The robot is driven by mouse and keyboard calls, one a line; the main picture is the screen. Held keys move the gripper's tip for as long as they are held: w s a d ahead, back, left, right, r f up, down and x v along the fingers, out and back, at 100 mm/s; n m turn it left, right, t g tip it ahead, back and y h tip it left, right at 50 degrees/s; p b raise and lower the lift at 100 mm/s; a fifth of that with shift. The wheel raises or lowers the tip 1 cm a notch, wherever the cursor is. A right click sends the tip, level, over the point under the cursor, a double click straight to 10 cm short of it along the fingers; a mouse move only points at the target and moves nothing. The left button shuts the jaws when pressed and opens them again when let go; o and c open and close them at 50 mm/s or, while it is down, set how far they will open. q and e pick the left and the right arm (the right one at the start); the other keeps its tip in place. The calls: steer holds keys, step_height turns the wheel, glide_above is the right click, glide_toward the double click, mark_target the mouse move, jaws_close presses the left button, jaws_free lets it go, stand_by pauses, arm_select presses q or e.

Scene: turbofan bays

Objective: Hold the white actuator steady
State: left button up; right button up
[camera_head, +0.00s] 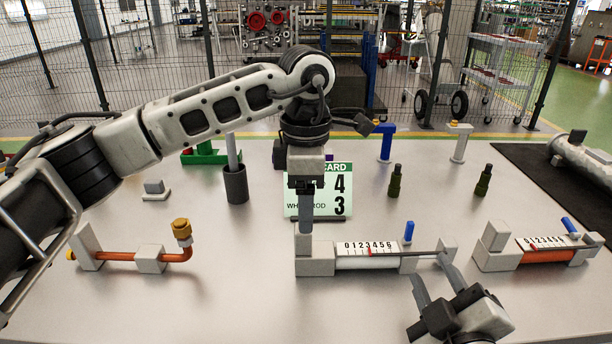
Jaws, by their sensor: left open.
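The white actuator (366,263) lies on the table at centre, a white cylinder between grey blocks with a 0 to 6 scale on top. A red mark sits near the middle of the scale. A thin rod (428,252) runs from it to a small block at right, and a blue lever (408,232) stands beside it. My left gripper (304,228) points straight down at the actuator's left end block (316,257); contact cannot be told. It is open. My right gripper (436,275) is open below the rod, its two fingers apart, the right one close to the rod's end.
A card (335,195) showing 4 and 3 stands behind, partly hidden by my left arm. An orange actuator (545,257) lies at right, an orange pipe (120,256) at left. Dark bottles (395,181) and a dark cup (236,185) stand further back. The front centre-left is clear.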

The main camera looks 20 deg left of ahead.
mark_target(306, 249)
arm_select(q)
step_height(306, 249, down, 11)
stand_by(0.4)
jaws_close()
arm_select(e)
jaws_close()
steer(key=w+g, duration=0.1)
steer(key=w+g+y, duration=0.1)
steer(key=w, duration=0.1)
steer(key=w+r+n+g, duration=0.1)
steer(key=shift+w+a+y, duration=0.2)
steer(key=shift+a+y, duration=0.1)
steer(key=shift+a, duration=0.05)
arm_select(q)
steer(key=shift+r, duration=0.1)
arm_select(e)
steer(key=s+d+r+n+g, duration=0.3)
steer(key=d+r+n+g, duration=0.2)
steer(key=r+g, duration=0.4)
steer(key=shift+n+g, duration=0.3)
steer(key=shift+n, duration=0.1)
steer(key=shift+d, duration=0.1)
